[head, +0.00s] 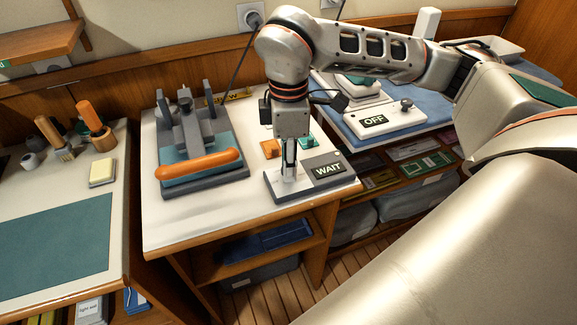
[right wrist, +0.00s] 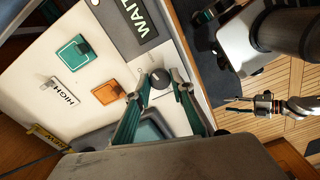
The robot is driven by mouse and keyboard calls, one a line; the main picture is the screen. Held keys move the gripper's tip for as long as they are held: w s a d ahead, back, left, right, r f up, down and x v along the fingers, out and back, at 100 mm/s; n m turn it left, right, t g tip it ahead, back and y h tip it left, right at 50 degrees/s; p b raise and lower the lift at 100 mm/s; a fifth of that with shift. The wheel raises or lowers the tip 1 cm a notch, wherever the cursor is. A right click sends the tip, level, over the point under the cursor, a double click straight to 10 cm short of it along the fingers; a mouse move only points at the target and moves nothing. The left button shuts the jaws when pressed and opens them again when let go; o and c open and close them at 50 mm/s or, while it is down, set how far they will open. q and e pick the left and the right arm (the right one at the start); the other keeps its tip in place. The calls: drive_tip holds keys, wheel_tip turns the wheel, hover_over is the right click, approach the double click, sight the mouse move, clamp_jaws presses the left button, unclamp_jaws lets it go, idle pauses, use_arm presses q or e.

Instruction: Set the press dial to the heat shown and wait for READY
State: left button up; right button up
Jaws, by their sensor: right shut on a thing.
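The press (head: 195,140) has a long orange handle (head: 200,164) and stands on the left of the white worktop. A grey control box with a WAIT display (head: 328,170) sits at the worktop's front right. My right gripper (head: 289,172) points straight down over this box. In the right wrist view its fingers (right wrist: 160,84) are shut on the dark round dial (right wrist: 159,78), which the gripper hides in the head view. A white card reading HIGH (right wrist: 60,91) lies on the worktop. My left gripper (right wrist: 238,104) seems open and empty over the floor.
An orange tile (right wrist: 107,93) and a teal tile (right wrist: 74,54) lie near the card. A white unit with an OFF display (head: 374,121) stands on the blue surface to the right.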

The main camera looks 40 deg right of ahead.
drive_tip(key=shift+m, duration=0.3)
drive_tip(key=shift+m, duration=0.8)
drive_tip(key=o, duration=0.6)
drive_tip(key=shift+r+p, duration=1.6)
drive_tip(key=shift+r, duration=0.95)
